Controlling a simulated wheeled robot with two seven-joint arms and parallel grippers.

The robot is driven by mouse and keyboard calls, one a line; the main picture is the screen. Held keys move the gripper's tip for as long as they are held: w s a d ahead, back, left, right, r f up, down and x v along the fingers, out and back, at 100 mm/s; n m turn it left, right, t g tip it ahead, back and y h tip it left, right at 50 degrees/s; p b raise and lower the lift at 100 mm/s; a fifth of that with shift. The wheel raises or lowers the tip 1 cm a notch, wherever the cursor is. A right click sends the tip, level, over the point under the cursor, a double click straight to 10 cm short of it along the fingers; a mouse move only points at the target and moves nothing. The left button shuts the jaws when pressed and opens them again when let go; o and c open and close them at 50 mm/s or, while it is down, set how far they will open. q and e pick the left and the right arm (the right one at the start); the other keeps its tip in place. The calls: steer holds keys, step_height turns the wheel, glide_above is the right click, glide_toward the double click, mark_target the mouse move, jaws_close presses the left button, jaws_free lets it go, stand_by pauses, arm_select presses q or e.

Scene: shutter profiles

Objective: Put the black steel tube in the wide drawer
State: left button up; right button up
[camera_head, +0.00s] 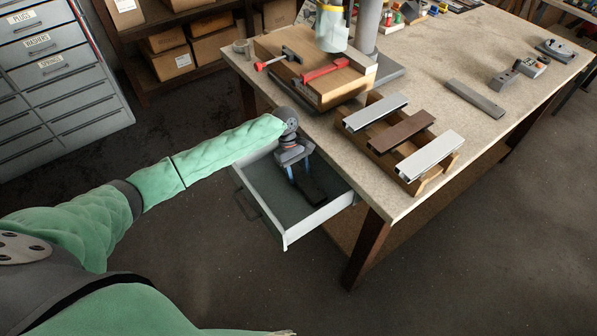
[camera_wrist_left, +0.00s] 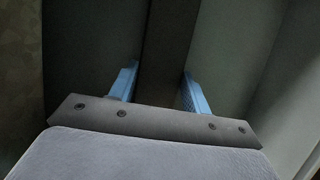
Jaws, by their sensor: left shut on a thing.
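The wide drawer (camera_head: 320,216) is pulled out from under the table, with a grey wall and a dark floor. My left gripper (camera_head: 303,176) is inside the drawer opening, pointing down, its blue fingers shut on the black steel tube (camera_head: 313,190). The tube is low in the drawer area; I cannot tell whether it touches the floor. In the left wrist view, the dark tube (camera_wrist_left: 166,45) runs up between the two blue fingers (camera_wrist_left: 158,92). Part of the tube is hidden by the gripper. My right gripper is not in view.
The table (camera_head: 440,85) stands above the drawer. On it, a wooden rack (camera_head: 417,184) holds two light profiles and one brown one near the edge. A clamped wooden block (camera_head: 335,88) is behind. A grey bar (camera_head: 475,99) lies further right. A grey cabinet (camera_head: 60,70) stands at left.

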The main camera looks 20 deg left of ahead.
arm_select(q)
steer(key=shift+f, duration=0.35)
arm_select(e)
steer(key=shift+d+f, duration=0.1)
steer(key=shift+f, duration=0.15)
arm_select(q)
steer(key=shift+f, duration=0.1)
steer(key=o, duration=1.2)
steer(key=shift+o, duration=0.8)
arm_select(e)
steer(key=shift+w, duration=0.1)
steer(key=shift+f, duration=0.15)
arm_select(q)
steer(key=b+v, duration=0.3)
steer(key=v, duration=0.9)
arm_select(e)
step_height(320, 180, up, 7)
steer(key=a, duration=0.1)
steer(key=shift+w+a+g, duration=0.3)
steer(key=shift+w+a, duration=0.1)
arm_select(q)
steer(key=shift+s, duration=0.1)
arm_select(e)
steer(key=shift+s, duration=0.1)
